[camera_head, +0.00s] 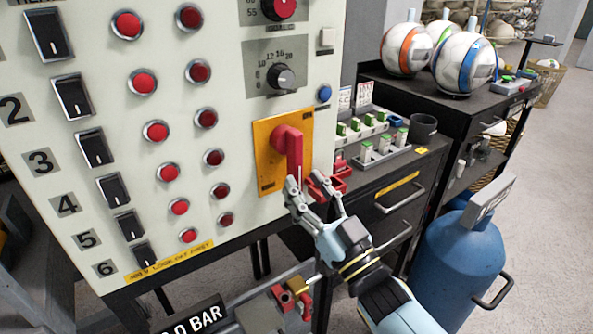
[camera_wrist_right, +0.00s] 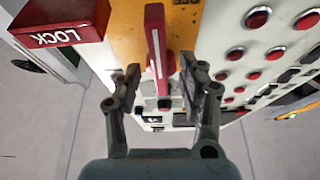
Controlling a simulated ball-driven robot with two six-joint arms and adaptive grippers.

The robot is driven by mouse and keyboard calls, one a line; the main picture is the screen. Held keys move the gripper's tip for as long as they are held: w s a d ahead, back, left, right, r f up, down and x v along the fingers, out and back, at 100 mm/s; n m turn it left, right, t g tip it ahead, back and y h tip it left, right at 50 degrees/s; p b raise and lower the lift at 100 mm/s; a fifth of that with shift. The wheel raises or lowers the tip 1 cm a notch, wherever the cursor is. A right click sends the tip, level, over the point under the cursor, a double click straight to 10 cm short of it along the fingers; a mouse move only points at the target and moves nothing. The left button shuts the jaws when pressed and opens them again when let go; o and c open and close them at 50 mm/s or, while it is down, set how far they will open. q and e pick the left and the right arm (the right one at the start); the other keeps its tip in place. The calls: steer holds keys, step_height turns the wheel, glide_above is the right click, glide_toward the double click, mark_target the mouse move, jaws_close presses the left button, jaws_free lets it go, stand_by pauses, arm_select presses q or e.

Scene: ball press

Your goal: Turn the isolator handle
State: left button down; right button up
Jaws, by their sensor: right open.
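The isolator handle (camera_head: 290,150) is a red lever on a yellow plate (camera_head: 264,175), on the lower right of the pale control panel. It points downward. My right gripper (camera_head: 311,190) is open just below and in front of the handle's lower end. In the right wrist view the handle (camera_wrist_right: 155,45) reaches down between the open fingers (camera_wrist_right: 157,85), and I cannot tell whether either finger touches it. A red block marked LOCK (camera_wrist_right: 62,22) shows at the upper left there. My left gripper is not in view.
The panel (camera_head: 230,150) carries black switches and red lamps. A black bench (camera_head: 395,195) stands to the right with green-topped switches and a dark cup (camera_head: 422,129). Balls (camera_head: 462,62) sit on a farther cabinet. A blue tank (camera_head: 455,265) stands at lower right, near my right arm.

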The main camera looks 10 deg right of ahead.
steer(key=v, duration=0.7)
steer(key=shift+s, duration=0.35)
steer(key=shift+d, duration=0.15)
steer(key=s+d+f+m+g+h+b, duration=0.1)
steer(key=s+d+f+g+h+b, duration=0.25)
steer(key=f, duration=0.95)
steer(key=s+d+f+m+g+h+b, duration=0.15)
steer(key=s+f+b, duration=0.35)
steer(key=f, duration=0.9)
steer(key=s+d+f+m+g+h+b, duration=0.1)
steer(key=s+d+f+g+b, duration=0.3)
steer(key=f, duration=0.9)
steer(key=s+d+f+g+h, duration=0.1)
steer(key=s+d+f+g, duration=0.1)
steer(key=s+f, duration=0.4)
steer(key=s+d+f+g+b, duration=0.1)
steer(key=s+f+g, duration=0.4)
steer(key=s, duration=0.8)
steer(key=s+d+f+g+h+b, duration=0.1)
steer(key=s+d+f+g, duration=0.2)
steer(key=s+f, duration=0.3)
steer(key=s+g, duration=0.1)
steer(key=s, duration=0.3)
steer(key=shift+f+h, duration=0.3)
steer(key=shift+f, duration=0.05)
steer(key=shift+d, duration=0.15)
